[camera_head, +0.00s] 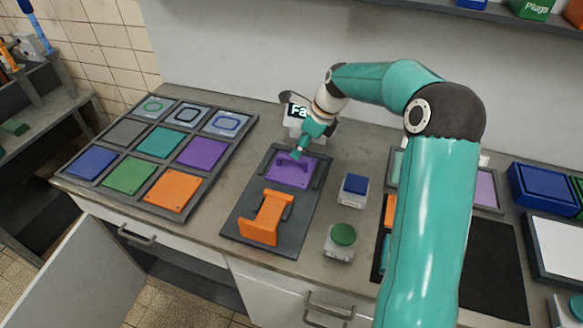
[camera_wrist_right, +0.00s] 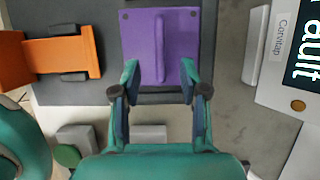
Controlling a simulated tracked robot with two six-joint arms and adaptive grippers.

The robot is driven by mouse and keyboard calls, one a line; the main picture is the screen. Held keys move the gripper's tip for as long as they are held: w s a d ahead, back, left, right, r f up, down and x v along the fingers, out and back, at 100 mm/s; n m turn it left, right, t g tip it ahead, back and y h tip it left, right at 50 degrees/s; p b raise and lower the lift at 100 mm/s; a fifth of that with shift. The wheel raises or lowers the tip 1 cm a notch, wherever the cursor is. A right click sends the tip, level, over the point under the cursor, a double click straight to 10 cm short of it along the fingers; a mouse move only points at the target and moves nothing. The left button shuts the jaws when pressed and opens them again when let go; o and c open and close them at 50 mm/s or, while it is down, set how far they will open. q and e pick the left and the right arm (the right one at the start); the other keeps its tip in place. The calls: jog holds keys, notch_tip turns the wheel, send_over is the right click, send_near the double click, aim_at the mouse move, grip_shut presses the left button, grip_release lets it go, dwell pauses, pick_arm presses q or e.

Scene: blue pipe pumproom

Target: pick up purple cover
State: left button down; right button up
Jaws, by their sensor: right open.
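The purple cover (camera_head: 293,171) is a flat plate with a raised rib handle, lying on the back part of a dark grey fixture plate (camera_head: 238,222). In the right wrist view the purple cover (camera_wrist_right: 187,48) lies ahead, its rib pointing toward me. My right gripper (camera_head: 298,155) is over the cover's handle in the head view. In the right wrist view my right gripper (camera_wrist_right: 160,70) is open, with one finger on each side of the rib's near end. I cannot tell if the fingers touch the cover. My left gripper is not in view.
An orange bracket (camera_head: 262,217) stands on the fixture's front. A display box (camera_head: 297,112) is just behind. Blue (camera_head: 354,187) and green (camera_head: 342,236) button boxes stand to the right. A tray of coloured plates (camera_head: 212,138), including another purple one (camera_head: 203,153), lies left.

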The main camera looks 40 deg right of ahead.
aim_at(292, 159)
jog(key=shift+p+x, duration=0.6)
jog(key=shift+x, duration=2.75)
jog(key=shift+c, duration=0.2)
grip_shut()
